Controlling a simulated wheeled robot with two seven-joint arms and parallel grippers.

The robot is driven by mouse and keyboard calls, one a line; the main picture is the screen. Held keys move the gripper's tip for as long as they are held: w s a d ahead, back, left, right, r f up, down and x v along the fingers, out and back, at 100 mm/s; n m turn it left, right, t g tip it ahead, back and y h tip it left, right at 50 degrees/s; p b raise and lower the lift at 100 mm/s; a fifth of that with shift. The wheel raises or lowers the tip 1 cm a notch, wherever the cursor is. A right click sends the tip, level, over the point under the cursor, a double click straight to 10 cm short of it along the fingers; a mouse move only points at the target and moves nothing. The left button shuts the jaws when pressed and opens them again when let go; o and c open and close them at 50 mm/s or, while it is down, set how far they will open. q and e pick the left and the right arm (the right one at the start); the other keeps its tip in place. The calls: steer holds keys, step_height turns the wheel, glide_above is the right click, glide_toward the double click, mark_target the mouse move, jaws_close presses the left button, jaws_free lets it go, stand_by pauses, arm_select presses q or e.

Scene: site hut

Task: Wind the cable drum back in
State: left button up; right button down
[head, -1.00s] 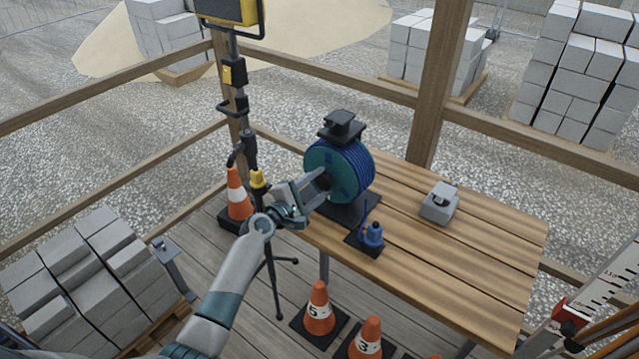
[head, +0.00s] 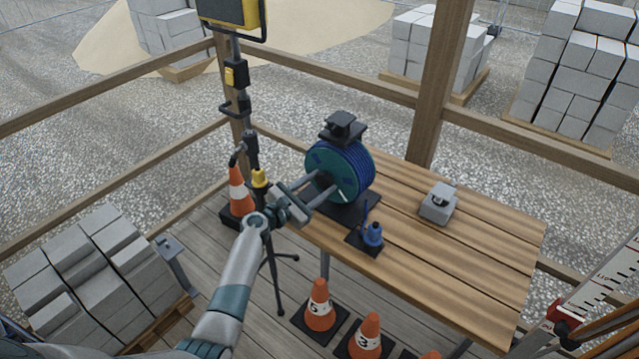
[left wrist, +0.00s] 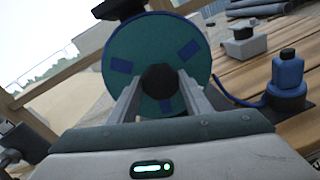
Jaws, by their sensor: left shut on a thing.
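The cable drum (head: 335,168) is a teal disc with blue patches and blue cable wound behind it, standing on a dark base on the wooden table. It fills the middle of the left wrist view (left wrist: 125,48). My left gripper (head: 320,188) reaches it from the left and is shut on the dark hub knob (left wrist: 160,80) at the disc's centre, one finger on each side. A blue cable runs from the drum to a blue plug-like piece (head: 373,235) on a dark plate, also in the left wrist view (left wrist: 286,75). My right gripper is not in view.
A grey box (head: 438,204) sits on the wooden table (head: 460,260), whose right part is mostly clear. A pole with a tripod and an orange cone (head: 240,190) stand left of the drum. Numbered cones (head: 319,305) stand before the table. Grey blocks (head: 90,265) are stacked at left.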

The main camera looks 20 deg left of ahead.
arm_select(q)
steer(key=shift+s+f, duration=0.1)
steer(key=shift+f, duration=0.15)
steer(key=o, duration=1.4)
steer(key=shift+o, duration=0.6)
steer(key=shift+r, duration=0.1)
steer(key=b+v, duration=0.2)
steer(key=v, duration=1.5)
steer(key=shift+s+b, duration=0.15)
steer(key=shift+b, duration=0.25)
